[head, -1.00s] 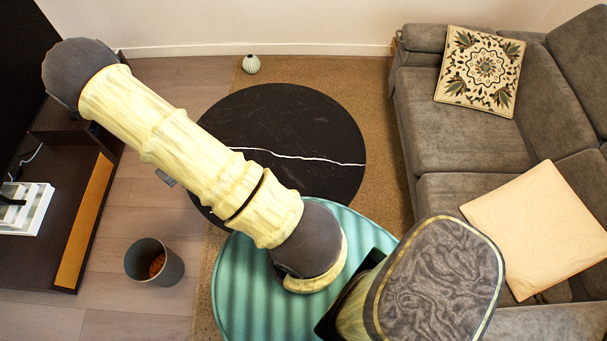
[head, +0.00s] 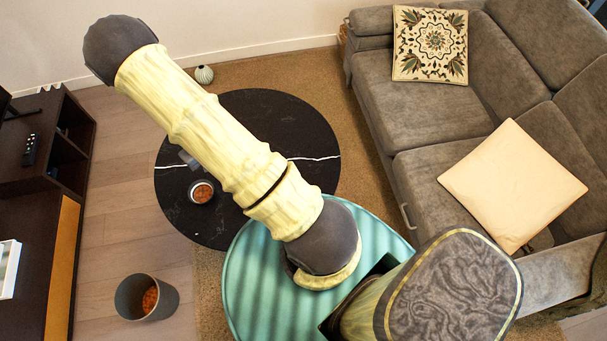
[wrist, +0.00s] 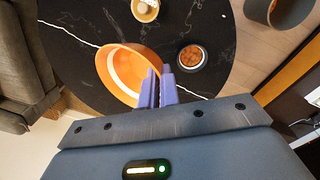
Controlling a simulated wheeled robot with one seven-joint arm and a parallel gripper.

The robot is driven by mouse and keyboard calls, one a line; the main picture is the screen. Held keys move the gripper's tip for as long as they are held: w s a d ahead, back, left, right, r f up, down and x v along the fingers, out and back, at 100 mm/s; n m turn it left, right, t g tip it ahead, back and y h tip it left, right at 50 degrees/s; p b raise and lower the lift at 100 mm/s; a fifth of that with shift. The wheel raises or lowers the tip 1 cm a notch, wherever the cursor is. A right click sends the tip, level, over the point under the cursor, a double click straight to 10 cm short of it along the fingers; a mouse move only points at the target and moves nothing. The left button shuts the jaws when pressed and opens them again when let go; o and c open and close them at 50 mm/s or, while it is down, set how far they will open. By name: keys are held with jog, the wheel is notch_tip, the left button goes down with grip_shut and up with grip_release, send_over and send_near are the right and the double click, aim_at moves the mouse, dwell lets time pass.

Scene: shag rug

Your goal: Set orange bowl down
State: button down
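In the head view the same black table (head: 275,115) stands on the rug, and my arm hides the bowl and most of the gripper.
A small dish of brown food (wrist: 191,57) sits right of the bowl on the black table. A cream cup (wrist: 146,8) stands beyond. A teal ribbed round table (head: 262,285) adjoins in front. A grey bin (head: 146,298) stands left, a grey sofa (head: 430,125) right.

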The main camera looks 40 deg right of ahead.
jog(key=shift+d, duration=0.2)
jog(key=s+d+f+m+h+b, duration=0.15)
jog(key=s+d+f+b, duration=0.25)
jog(key=d+f+b, duration=0.75)
jog(key=s+d+f+h+b, duration=0.3)
jog(key=d+f+b, duration=0.5)
jog(key=b, duration=0.7)
jog(key=shift+y, duration=0.35)
jog(key=shift+a+b+x, duration=0.15)
jog(key=shift+b+x, duration=0.4)
jog(key=shift+x, duration=0.75)
jog(key=shift+a+b+x, duration=0.2)
jog(key=shift+b+x, duration=0.35)
jog(key=shift+x, duration=0.7)
jog(key=shift+s+f, duration=0.1)
jog(key=shift+f, duration=0.1)
jog(key=shift+f+b, duration=0.6)
jog(key=shift+f, duration=1.25)
jog(key=shift+f, duration=0.2)
